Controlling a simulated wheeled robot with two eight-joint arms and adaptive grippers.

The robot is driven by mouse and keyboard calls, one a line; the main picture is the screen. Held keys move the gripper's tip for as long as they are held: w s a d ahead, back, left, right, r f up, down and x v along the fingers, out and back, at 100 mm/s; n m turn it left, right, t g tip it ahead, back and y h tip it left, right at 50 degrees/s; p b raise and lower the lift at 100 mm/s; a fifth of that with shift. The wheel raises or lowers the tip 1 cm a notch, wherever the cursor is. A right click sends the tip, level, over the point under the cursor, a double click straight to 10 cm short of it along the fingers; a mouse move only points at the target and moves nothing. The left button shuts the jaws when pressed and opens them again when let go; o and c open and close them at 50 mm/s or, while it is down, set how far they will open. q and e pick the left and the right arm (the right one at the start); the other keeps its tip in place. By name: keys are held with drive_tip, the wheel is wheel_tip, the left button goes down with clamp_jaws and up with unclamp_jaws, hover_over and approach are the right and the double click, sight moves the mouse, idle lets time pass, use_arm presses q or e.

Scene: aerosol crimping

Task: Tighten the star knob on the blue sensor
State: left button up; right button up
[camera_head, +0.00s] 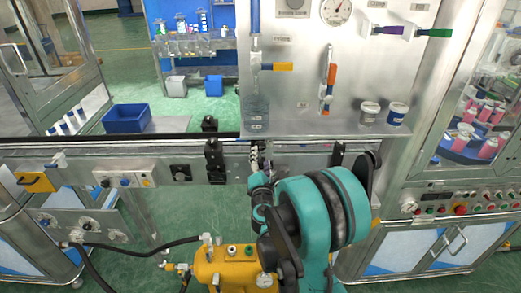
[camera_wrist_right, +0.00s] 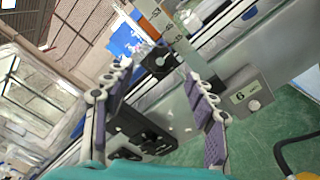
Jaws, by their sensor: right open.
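My right gripper (camera_head: 257,163) is at the front rail of the line, mostly hidden behind my teal right arm in the head view. In the right wrist view, my right gripper (camera_wrist_right: 156,75) is open, its two padded fingers wide apart with nothing between them. A dark knob-like part (camera_wrist_right: 157,61) shows beyond the fingertips on the rail, apart from them. I cannot tell for sure that it is the star knob. No blue sensor can be made out clearly. My left gripper is not in view.
Black brackets (camera_head: 214,160) stand on the metal rail (camera_head: 300,158). A blue bin (camera_head: 126,118) sits at the left. A yellow tank (camera_head: 228,268) stands below the rail, close to my arm.

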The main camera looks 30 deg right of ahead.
sight(260, 147)
drive_tip(key=b+x, duration=0.1)
drive_tip(key=x, duration=0.5)
drive_tip(key=shift+w+d, duration=0.1)
drive_tip(key=shift+d, duration=0.05)
drive_tip(key=c, duration=1.2)
